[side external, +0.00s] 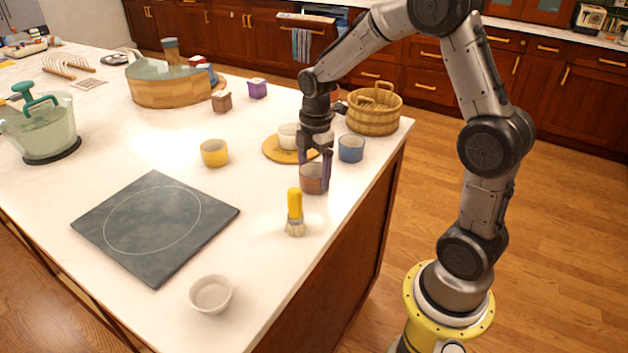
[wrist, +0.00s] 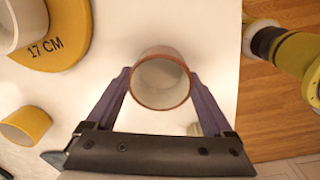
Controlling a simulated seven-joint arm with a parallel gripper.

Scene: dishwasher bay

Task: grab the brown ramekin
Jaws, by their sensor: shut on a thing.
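The brown ramekin (side external: 311,179) is on the white counter near its right edge. My gripper (side external: 316,175) is above it with its fingers down on its sides. In the wrist view the ramekin (wrist: 160,80) shows from above, with a brown rim and a pale, empty inside. The purple fingers of my gripper (wrist: 160,90) are on both sides of it, shut on it. I cannot tell whether its base touches the counter.
A blue ramekin (side external: 351,149) and a round yellow board (side external: 272,151) with a white ramekin (side external: 288,136) are just behind. A yellow ramekin (side external: 214,153) stands to the left. A yellow-handled brush (side external: 295,212) is in front. A basket (side external: 374,112) stands behind. The counter edge is close on the right.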

